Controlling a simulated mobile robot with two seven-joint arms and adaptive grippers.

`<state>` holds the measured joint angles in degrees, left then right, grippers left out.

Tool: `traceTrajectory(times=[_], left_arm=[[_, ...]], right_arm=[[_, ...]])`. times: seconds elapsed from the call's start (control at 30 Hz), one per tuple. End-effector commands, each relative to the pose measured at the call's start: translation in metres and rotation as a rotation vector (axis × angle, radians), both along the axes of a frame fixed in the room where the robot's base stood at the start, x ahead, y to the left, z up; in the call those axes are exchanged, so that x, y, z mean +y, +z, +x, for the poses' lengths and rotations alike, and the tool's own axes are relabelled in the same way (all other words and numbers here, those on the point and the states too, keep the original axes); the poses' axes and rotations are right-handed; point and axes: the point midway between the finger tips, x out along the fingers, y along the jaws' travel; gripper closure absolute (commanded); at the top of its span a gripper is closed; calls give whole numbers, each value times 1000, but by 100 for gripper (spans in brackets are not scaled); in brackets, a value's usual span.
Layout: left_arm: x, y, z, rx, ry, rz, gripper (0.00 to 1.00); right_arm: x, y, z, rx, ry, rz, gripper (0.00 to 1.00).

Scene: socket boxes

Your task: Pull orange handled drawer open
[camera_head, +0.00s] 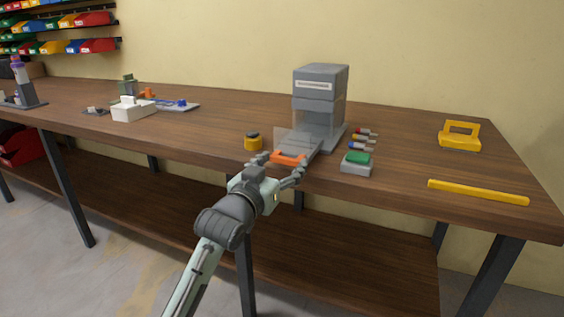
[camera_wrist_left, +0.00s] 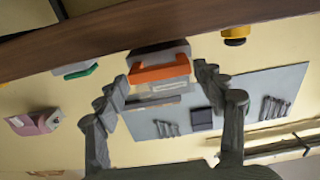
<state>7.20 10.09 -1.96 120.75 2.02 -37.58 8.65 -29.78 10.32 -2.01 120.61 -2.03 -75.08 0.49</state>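The grey cabinet (camera_head: 320,78) stands on the wooden table. Its orange handle (camera_head: 288,158) is at the front of a clear drawer-like part (camera_head: 298,140) low on the cabinet, near the table's front edge. This clear part appears to stick out from the cabinet body. The handle also shows in the left wrist view (camera_wrist_left: 158,72). My left gripper (camera_head: 277,168) is open, with its fingers apart on either side of the handle; in the left wrist view (camera_wrist_left: 164,84) nothing is clamped between them. Whether a finger touches the handle I cannot tell. My right gripper is not in view.
A yellow-and-black button (camera_head: 253,142) stands just left of the handle. A green-topped box (camera_head: 357,162) and several small screwdriver-like items (camera_head: 363,140) are to the right. A yellow handle (camera_head: 460,136) and yellow bar (camera_head: 478,192) lie further right.

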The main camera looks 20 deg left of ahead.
Motion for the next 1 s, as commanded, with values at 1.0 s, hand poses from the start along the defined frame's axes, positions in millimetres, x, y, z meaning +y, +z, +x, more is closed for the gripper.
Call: traceTrajectory(times=[1.0], left_arm=[[3, -1, -103, 2, 0, 0, 16]], right_arm=[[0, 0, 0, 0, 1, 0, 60]])
